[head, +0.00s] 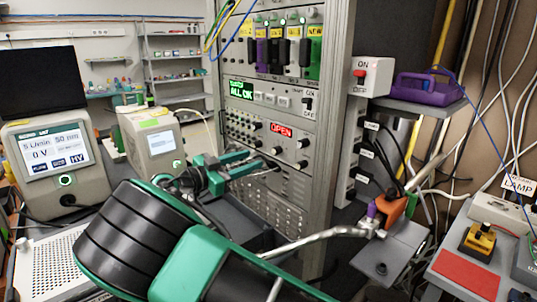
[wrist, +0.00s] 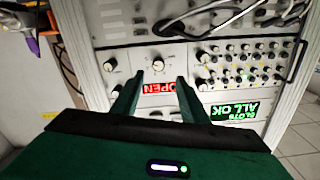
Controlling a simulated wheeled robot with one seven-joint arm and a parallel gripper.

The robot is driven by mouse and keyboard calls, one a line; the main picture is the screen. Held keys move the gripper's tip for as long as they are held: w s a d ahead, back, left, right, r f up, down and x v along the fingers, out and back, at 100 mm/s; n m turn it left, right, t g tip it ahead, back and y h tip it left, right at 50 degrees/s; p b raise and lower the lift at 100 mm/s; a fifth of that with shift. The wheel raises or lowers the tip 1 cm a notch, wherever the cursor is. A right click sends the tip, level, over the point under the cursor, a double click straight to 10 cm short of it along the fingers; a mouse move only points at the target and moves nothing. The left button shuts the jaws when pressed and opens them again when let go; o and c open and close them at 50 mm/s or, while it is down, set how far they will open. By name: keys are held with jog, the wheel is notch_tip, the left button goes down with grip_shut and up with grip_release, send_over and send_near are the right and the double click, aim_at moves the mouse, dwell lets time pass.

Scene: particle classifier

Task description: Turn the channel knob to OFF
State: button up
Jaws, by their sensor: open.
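The rack panel (head: 262,136) carries a red OPEN display (head: 281,130) with several round black knobs around it. One knob (head: 277,151) sits just below that display. In the wrist view, which is upside down, this knob (wrist: 157,64) shows just beyond and between my fingertips, with its white pointer mark. I cannot read which knob is labelled channel or where OFF is. My gripper (head: 262,163) is open and empty in front of the panel. In the wrist view its two green fingers (wrist: 158,78) straddle the OPEN display (wrist: 158,89); contact with the knob is not visible.
Two more knobs (head: 302,144) (head: 302,165) sit right of the display. A green ALL OK screen (head: 241,90) is above. An ON switch box (head: 372,76) and an orange-handled lever (head: 392,210) are right of the rack. A monitor unit (head: 55,155) stands at left.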

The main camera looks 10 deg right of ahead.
aim_at(273, 152)
jog(key=x, duration=0.9)
